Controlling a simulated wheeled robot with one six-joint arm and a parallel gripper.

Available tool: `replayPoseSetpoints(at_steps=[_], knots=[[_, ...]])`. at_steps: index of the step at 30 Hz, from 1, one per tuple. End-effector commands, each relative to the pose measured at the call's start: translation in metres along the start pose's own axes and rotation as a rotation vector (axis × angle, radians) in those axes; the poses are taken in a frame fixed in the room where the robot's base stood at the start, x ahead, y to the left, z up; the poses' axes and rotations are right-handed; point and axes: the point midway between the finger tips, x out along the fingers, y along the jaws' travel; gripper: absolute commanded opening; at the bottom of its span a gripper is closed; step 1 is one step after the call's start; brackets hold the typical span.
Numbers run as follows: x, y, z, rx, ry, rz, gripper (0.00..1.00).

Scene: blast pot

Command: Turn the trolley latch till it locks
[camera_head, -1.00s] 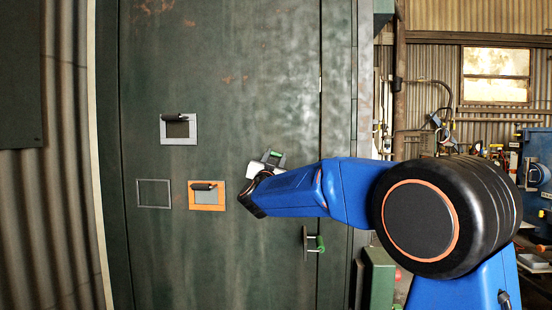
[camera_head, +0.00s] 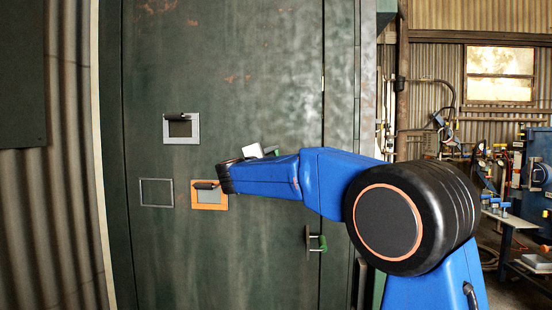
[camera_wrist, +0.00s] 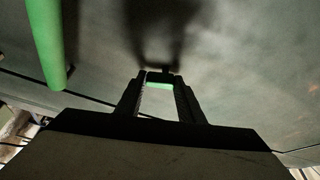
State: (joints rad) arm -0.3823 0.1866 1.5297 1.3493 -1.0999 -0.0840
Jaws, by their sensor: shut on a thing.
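A large dark green metal door (camera_head: 250,80) fills the middle of the head view. My gripper (camera_head: 268,152) is at the door's mid-height, partly hidden by my wrist. In the wrist view its two fingers (camera_wrist: 158,88) are closed around a small green piece (camera_wrist: 159,86), which looks like a latch handle. The rest of that piece is hidden, and I cannot tell its turn angle. A second green handle (camera_head: 318,243) sits on a plate lower on the door, near its right edge. A large green bar (camera_wrist: 46,40) shows at the wrist view's upper left.
A cluttered bench (camera_head: 510,215) and blue machinery (camera_head: 538,155) stand at the right.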

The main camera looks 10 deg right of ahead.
Motion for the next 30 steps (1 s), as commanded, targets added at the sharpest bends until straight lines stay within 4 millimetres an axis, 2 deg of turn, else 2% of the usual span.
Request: replayPoseSetpoints(at_steps=[6,15,30], knots=[[-0.0004,-0.0009,0.0013,0.152,0.0,0.065,0.12],[-0.0006,-0.002,0.0018,0.286,0.001,0.12,0.12],[-0.0006,-0.0021,0.0021,0.329,0.001,0.138,0.12]])
